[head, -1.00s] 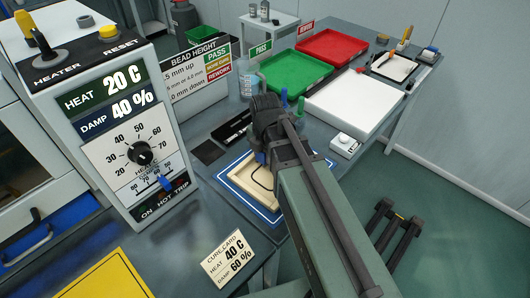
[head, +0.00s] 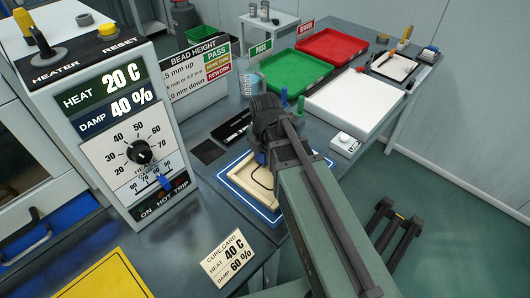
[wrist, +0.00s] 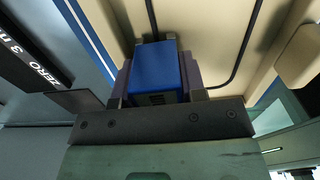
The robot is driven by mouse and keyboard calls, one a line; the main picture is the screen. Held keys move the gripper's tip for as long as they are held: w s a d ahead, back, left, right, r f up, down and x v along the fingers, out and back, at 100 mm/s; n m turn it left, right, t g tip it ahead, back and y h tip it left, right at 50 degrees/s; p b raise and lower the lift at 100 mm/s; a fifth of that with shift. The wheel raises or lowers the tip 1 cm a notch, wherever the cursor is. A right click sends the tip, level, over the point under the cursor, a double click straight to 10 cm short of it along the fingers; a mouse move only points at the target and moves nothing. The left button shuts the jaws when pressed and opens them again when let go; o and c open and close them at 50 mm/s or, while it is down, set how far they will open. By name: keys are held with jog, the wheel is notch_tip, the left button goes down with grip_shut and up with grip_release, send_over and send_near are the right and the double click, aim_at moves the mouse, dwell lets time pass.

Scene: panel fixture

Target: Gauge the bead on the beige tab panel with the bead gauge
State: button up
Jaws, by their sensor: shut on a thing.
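The beige tab panel (head: 237,182) lies flat inside a blue and white outlined area on the bench, with a dark bead line on its face. It also fills the upper part of the wrist view (wrist: 205,22), where the dark bead (wrist: 240,50) runs along it and bends. My gripper (wrist: 156,88) is shut on a blue block, the bead gauge (wrist: 153,66), and holds it over the panel. The gauge's far end is near a stretch of bead; I cannot tell whether it touches. In the head view my arm hides most of the gripper and part of the panel.
A heater box (head: 115,110) reading 20 C and 40 % stands at left, with a cure card (head: 228,257) in front.

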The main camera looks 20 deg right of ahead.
jog(key=shift+f+b, duration=0.3)
dwell(0.9)
notch_tip(320, 180, up, 8)
jog(key=p, duration=0.8)
